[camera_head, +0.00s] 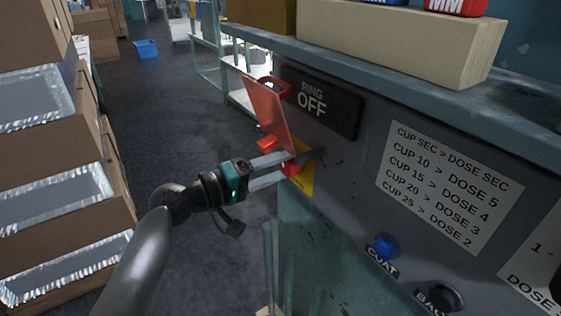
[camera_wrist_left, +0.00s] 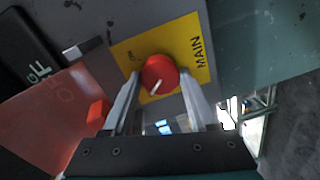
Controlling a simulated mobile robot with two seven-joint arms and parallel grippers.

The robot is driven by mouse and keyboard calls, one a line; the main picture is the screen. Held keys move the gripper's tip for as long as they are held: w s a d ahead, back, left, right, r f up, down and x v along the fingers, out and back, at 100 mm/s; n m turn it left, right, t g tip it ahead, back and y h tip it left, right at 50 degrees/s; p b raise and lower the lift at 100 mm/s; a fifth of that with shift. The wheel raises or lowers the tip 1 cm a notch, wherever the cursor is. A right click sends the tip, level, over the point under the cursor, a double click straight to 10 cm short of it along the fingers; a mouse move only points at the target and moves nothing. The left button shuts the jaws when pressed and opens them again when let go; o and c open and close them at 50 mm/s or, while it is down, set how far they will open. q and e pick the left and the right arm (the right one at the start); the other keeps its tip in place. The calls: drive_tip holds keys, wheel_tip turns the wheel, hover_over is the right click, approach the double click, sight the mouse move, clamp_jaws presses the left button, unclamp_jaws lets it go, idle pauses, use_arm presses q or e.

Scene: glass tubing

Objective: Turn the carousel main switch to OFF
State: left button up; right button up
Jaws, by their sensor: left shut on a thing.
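The main switch (camera_wrist_left: 159,75) is a round red knob with a white pointer line on a yellow plate (camera_wrist_left: 197,60) marked MAIN in the left wrist view. The pointer slants in that view; the plate's position marks are too small to read. In the head view the red knob (camera_head: 290,169) shows at the fingertips, partly hidden by them. My left gripper (camera_head: 290,167) reaches in from the left with its fingers on either side of the knob, shut on it; it also shows in the left wrist view (camera_wrist_left: 160,88). My right gripper is not in view.
A red translucent flap (camera_head: 268,112) stands raised beside the knob, close to my left fingers. A dark display (camera_head: 318,102) above reads RING OFF. A blue COAT button (camera_head: 385,247) and a black knob (camera_head: 446,297) sit lower right. Cardboard boxes (camera_head: 62,160) stack at left.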

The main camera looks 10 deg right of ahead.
use_arm(q)
drive_tip(key=shift+n, duration=0.6)
drive_tip(key=o, duration=1.4)
